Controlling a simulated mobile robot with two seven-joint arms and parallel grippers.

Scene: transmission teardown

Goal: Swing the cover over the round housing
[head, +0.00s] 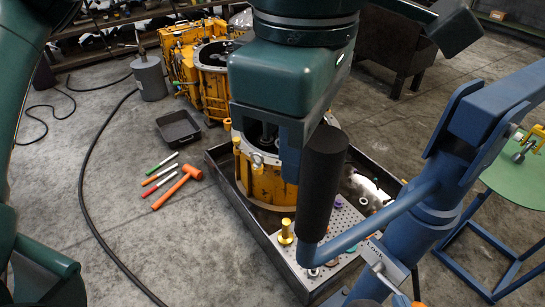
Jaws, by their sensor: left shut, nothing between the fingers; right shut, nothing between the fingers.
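The round housing (262,183) is orange with a metal rim and stands upright in a dark tray. My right gripper partly hides its top. My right gripper (290,165) points down in the middle, shut and empty, beside the black grip (323,175) of a blue lever. I cannot tell if they touch. The lever (385,220) joins a blue post (420,230) at the lower right, with a blue beam (500,105) reaching out of the picture at the right. I cannot make out the cover. My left arm shows along the left edge, but its fingertips do not.
The dark tray (250,215) also holds a perforated plate (345,225) and a yellow peg (286,232). An orange mallet (178,186), pens and a black bin (178,127) lie on the floor. A green table (522,178) stands at the right. A cable crosses the open floor at the left.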

